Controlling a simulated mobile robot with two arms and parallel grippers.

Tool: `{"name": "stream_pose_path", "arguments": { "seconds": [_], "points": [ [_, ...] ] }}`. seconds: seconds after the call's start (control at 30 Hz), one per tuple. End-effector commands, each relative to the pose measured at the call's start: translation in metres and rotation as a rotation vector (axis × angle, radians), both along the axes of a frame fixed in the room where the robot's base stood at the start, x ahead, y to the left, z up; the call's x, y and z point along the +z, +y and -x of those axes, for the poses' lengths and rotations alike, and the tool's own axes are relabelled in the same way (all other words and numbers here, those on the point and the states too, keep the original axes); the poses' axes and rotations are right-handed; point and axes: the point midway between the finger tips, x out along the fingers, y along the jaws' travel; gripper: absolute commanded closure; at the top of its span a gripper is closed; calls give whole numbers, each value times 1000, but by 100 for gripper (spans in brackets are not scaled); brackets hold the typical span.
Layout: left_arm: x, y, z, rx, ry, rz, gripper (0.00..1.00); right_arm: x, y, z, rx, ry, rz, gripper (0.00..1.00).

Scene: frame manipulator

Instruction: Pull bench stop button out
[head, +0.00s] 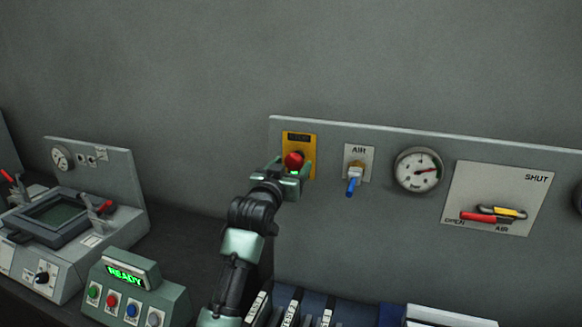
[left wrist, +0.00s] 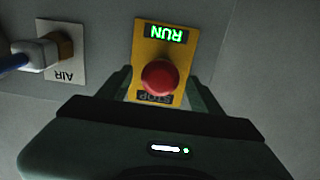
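The bench stop button is a red round knob (head: 293,160) on a yellow plate (head: 309,142) on the grey back panel. In the left wrist view the red knob (left wrist: 160,78) sits between a lit green RUN label and a dark STOP label, both upside down. My left gripper (head: 288,169) is in front of the plate. In the left wrist view its fingers (left wrist: 160,88) stand on either side of the knob, with a gap on each side. It is open and holds nothing. My right gripper is not in view.
Lower left are a READY button box (head: 130,285) and a bench device (head: 70,220). Binders (head: 290,308) stand below.

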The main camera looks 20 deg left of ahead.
Motion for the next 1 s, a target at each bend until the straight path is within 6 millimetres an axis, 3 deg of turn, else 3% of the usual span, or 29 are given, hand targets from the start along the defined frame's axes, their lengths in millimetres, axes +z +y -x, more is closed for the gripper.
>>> {"name": "stream_pose_path", "arguments": {
  "seconds": [0.17, 0.63, 1.0],
  "points": [
    [-1, 1, 6, 1, -2, 0, 35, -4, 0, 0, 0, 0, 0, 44],
    [-1, 3, 72, 1, -3, -1, 35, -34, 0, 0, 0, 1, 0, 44],
    [1, 3, 81, 0, -1, 0, 35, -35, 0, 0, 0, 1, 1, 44]
  ]
}}
